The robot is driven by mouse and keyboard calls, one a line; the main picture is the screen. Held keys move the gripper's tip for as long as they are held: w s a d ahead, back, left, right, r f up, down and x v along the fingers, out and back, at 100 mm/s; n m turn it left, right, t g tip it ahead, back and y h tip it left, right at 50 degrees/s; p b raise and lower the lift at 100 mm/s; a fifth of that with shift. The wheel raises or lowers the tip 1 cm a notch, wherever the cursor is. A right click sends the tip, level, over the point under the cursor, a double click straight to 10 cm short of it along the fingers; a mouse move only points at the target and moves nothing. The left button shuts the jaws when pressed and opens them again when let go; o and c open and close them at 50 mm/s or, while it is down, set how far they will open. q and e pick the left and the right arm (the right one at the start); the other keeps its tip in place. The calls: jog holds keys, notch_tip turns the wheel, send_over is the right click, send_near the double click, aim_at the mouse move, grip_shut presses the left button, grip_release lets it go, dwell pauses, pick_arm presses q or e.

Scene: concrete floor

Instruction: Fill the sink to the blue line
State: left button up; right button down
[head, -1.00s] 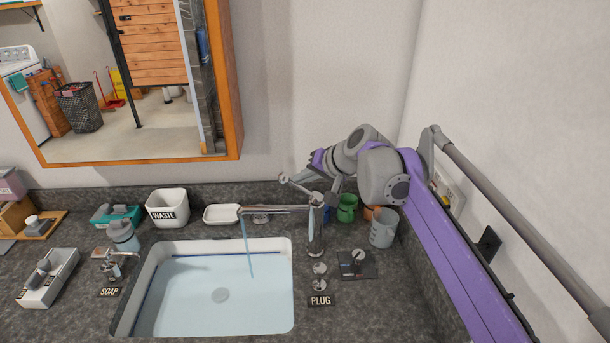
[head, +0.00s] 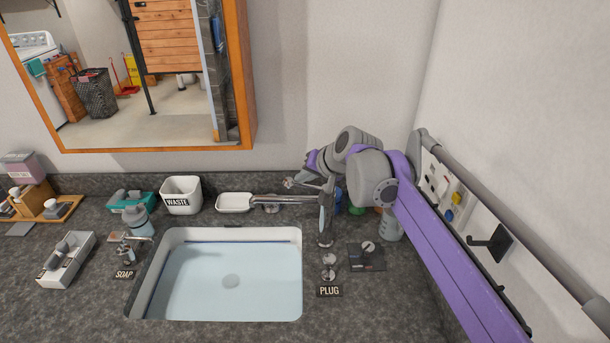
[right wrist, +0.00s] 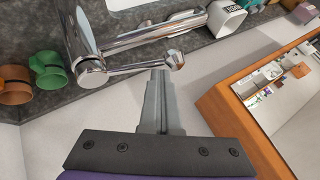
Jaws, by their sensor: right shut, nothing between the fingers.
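The sink (head: 146,288) holds pale blue water (head: 250,295). A thin stretch of the blue line (head: 225,242) shows along the far wall, with the water surface at or very close to it. The chrome faucet (head: 325,222) stands at the sink's right, its spout reaching left; no stream shows below it. My right gripper (head: 292,183) is just behind and above the spout. In the right wrist view its fingers (right wrist: 160,76) are shut and empty, close beside the ball-ended faucet lever (right wrist: 135,68); contact is unclear. My left gripper is out of view.
A plug knob (head: 329,262) with its label stands right of the sink. A soap dispenser (head: 125,250), waste bin (head: 182,195) and white dish (head: 235,203) surround it. Cups behind the faucet are partly hidden by my right arm. The wall closes the right side.

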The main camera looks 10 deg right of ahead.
aim_at(306, 187)
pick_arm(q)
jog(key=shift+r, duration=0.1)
pick_arm(e)
jog(key=shift+r, duration=0.15)
